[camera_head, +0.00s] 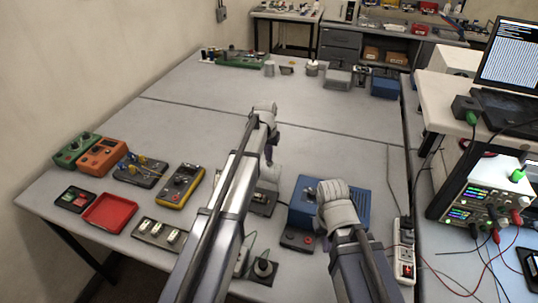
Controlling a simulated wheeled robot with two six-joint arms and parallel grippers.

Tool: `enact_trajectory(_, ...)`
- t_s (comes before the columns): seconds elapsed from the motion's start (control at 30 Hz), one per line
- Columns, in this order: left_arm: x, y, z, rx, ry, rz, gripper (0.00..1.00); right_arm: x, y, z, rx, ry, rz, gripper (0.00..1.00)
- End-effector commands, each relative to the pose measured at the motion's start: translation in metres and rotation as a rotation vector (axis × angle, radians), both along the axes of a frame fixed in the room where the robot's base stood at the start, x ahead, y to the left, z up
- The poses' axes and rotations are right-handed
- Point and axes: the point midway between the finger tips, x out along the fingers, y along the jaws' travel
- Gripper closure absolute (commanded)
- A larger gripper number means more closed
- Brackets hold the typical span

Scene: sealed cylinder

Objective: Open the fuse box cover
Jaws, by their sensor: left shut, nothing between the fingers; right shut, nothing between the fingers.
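No box here is clearly marked as the fuse box. A blue box (301,203) stands on the near table, partly hidden behind my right gripper. A small grey device (262,202) lies left of it, partly covered by my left arm. My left gripper (269,158) points down above the table, behind and left of the blue box, shut and empty. My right gripper (325,222) is shut and empty at the front of the blue box. My own wrist hides its fingertips, so I cannot tell whether it touches the box.
On the left lie a red tray (110,212), a yellow multimeter (180,186), an orange device (101,157) and a switch panel (159,233). A power strip (404,252) lies at the right edge. Another blue box (384,86) stands far back. The table's middle is largely clear.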

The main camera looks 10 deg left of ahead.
Motion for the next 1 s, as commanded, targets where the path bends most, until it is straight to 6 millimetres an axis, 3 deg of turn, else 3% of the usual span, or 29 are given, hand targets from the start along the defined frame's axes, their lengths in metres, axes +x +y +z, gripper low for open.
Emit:
enact_trajectory(0.2,-0.029,0.002,0.009,-0.013,-0.153,0.001,1.00,0.000,0.000,0.002,0.000,0.000,0.000,1.00)
enact_trajectory(0.4,-0.044,0.004,0.018,-0.020,-0.234,0.000,1.00,0.000,0.000,0.005,0.000,0.000,0.000,1.00)
enact_trajectory(1.0,-0.039,0.004,0.019,-0.020,-0.231,0.000,1.00,0.000,0.000,0.006,0.000,0.000,0.000,1.00)
